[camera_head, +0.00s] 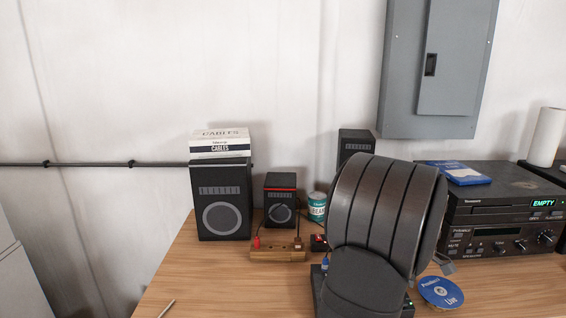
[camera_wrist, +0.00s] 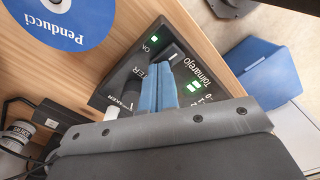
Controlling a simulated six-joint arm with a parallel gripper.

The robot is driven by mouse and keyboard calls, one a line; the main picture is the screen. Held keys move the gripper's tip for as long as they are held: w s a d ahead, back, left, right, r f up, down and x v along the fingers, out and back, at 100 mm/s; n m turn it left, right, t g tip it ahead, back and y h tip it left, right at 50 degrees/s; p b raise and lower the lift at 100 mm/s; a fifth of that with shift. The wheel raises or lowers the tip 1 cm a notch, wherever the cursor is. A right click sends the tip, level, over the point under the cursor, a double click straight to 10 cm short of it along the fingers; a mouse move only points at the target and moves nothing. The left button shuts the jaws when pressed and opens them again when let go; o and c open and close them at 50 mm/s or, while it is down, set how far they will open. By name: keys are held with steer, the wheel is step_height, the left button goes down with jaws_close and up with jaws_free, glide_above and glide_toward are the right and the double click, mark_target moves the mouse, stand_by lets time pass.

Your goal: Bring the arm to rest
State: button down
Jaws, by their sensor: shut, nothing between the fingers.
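My gripper (camera_wrist: 157,76) shows in the wrist view as two blue fingers, shut side by side with nothing held. It points over a black box (camera_wrist: 128,78) marked "Tomarejo" with green lights; I cannot tell whether the tips touch it. In the head view my dark ribbed arm fills the middle right of the bench, bent over the black box (camera_head: 319,289). It hides most of the box, and the fingers cannot be made out there.
A blue-labelled disc (camera_head: 440,291) lies right of my arm, before a stereo stack (camera_head: 503,215). Speakers (camera_head: 221,205), a wooden block with leads (camera_head: 278,254) and a can (camera_head: 317,207) stand left. A blue bin (camera_wrist: 268,75) is beyond the bench edge. The front left bench is mostly clear.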

step_height(320, 180, up, 6)
steer(key=shift+r, duration=0.1)
steer(key=shift+f, duration=0.2)
step_height(320, 180, down, 6)
steer(key=shift+r, duration=0.2)
step_height(320, 180, up, 8)
steer(key=w+n+h, duration=0.1)
steer(key=w, duration=0.3)
steer(key=w+n+h, duration=0.1)
steer(key=w+h, duration=0.1)
steer(key=w, duration=0.2)
steer(key=w+a+f+n+h, duration=0.1)
steer(key=w+n, duration=0.1)
steer(key=w, duration=0.1)
steer(key=shift+w+g, duration=0.3)
steer(key=shift+w, duration=0.1)
steer(key=shift+w+f+h, duration=0.15)
steer(key=shift+f+h, duration=0.15)
steer(key=shift+f, duration=1.2)
